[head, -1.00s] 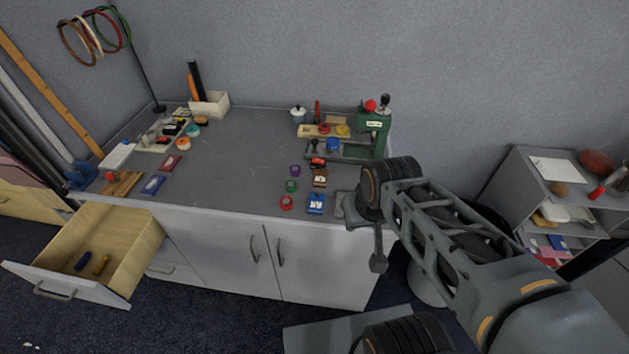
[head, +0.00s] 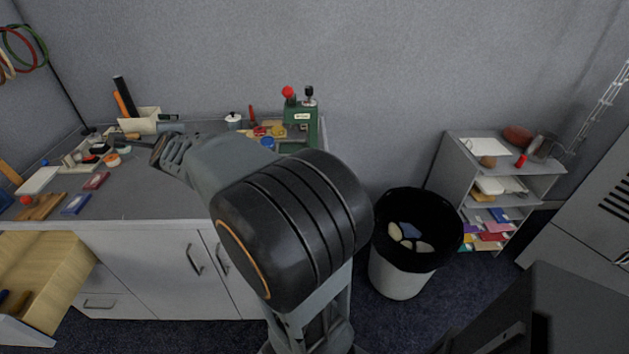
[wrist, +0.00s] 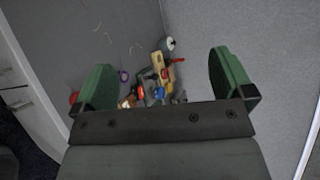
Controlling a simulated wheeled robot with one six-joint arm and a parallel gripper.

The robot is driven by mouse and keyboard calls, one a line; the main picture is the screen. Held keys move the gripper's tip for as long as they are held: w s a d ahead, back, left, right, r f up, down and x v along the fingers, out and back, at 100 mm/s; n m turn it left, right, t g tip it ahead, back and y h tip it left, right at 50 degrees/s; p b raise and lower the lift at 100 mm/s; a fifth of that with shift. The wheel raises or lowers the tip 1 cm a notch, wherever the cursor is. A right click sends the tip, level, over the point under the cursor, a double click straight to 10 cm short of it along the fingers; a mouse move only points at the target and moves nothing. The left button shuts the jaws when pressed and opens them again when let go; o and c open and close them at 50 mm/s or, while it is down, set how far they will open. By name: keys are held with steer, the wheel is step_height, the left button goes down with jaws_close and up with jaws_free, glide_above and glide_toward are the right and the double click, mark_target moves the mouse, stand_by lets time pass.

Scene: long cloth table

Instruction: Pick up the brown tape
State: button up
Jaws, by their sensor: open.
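I cannot pick out a clearly brown tape in these views. An orange tape roll (head: 112,160) lies at the left of the table in the head view, by a teal roll (head: 122,149). A purple ring (wrist: 123,76) and a red ring (wrist: 73,98) show between and beside the fingers in the wrist view. A small brown object (wrist: 127,102) there is partly hidden by my gripper (wrist: 160,60). My gripper is open and empty, with green fingers wide apart, above the table. In the head view my arm hides the table's right front.
A green press (head: 302,122) stands at the table's back right. A pale holder with dark and orange rolls (head: 140,120) stands at the back left. A black-lined bin (head: 405,262) and a shelf unit (head: 500,170) are to the right. An open drawer (head: 45,265) juts out at lower left.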

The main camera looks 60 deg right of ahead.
steer(key=s+d+f+m+g+h+b, duration=0.2)
steer(key=d+f+m+g+h, duration=0.25)
steer(key=d+m, duration=0.5)
steer(key=s+d+f+m+g+h+b, duration=0.2)
steer(key=d+f+m+g+h, duration=0.25)
steer(key=d+m, duration=0.5)
steer(key=s+d+f+m+g+b, duration=0.1)
steer(key=s+f+m+g, duration=0.1)
steer(key=m+g, duration=0.1)
steer(key=s+d+f+m+g+y+b, duration=0.1)
steer(key=s+f+m+g, duration=0.2)
steer(key=m, duration=0.3)
steer(key=s+d+f+m+g+b, duration=0.1)
steer(key=s+d+f+m+g, duration=0.1)
steer(key=s+f+m+g, duration=0.1)
steer(key=shift+f+m+g+y, duration=0.2)
steer(key=shift+m+g+y, duration=0.25)
steer(key=shift+m, duration=0.75)
steer(key=x, duration=0.7)
steer(key=shift+s+a+f, duration=0.1)
steer(key=shift+s+a, duration=0.05)
steer(key=shift+b+x, duration=0.5)
steer(key=shift+x, duration=2.75)
steer(key=shift+c, duration=0.2)
steer(key=c, duration=1)
